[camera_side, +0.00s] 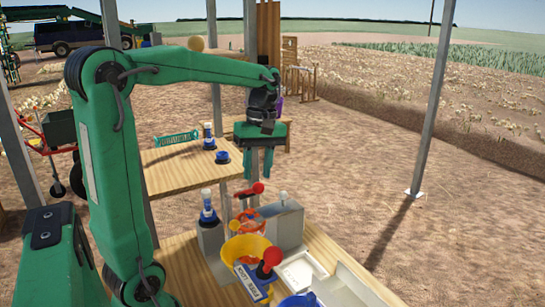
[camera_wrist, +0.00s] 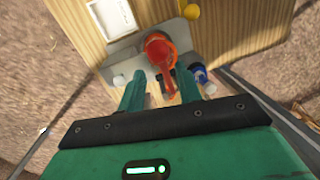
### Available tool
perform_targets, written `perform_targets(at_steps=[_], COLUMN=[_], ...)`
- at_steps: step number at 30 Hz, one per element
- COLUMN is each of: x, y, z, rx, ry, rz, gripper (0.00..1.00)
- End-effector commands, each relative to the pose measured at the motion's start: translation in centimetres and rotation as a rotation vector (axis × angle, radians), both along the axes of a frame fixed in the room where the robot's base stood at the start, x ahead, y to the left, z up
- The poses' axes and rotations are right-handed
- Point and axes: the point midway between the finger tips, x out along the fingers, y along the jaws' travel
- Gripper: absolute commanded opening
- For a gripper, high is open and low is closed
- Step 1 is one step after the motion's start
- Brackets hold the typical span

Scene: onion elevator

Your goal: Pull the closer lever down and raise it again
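I cannot tell for certain which is the closer lever. My gripper (camera_side: 260,178) points down above the far knob, its fingers apart and empty. In the wrist view, a red knob and stem (camera_wrist: 158,48) show beyond and between the open fingers of my gripper (camera_wrist: 160,88). I see no contact; depth there is unclear.
Grey blocks (camera_side: 285,222) stand by the far lever, with a blue-and-white bottle (camera_side: 208,207) to the left. A white tray (camera_side: 303,270) lies at right. A second wooden table (camera_side: 185,168) behind holds blue items. A metal post (camera_side: 435,100) stands clear to the right.

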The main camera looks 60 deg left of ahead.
Motion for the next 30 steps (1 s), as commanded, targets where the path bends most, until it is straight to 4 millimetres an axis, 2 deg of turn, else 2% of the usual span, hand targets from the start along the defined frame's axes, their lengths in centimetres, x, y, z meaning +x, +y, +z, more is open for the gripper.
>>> perform_targets(at_steps=[8,22,30], x=[-0.1,-1.0,-1.2], y=[0.0,0.1,0.1], z=[-0.8,-6.0,-7.6], rx=[-0.001,-0.002,-0.003], ry=[0.001,0.002,0.000], rz=[0.001,0.002,0.002], gripper=[0.34,0.34,0.34])
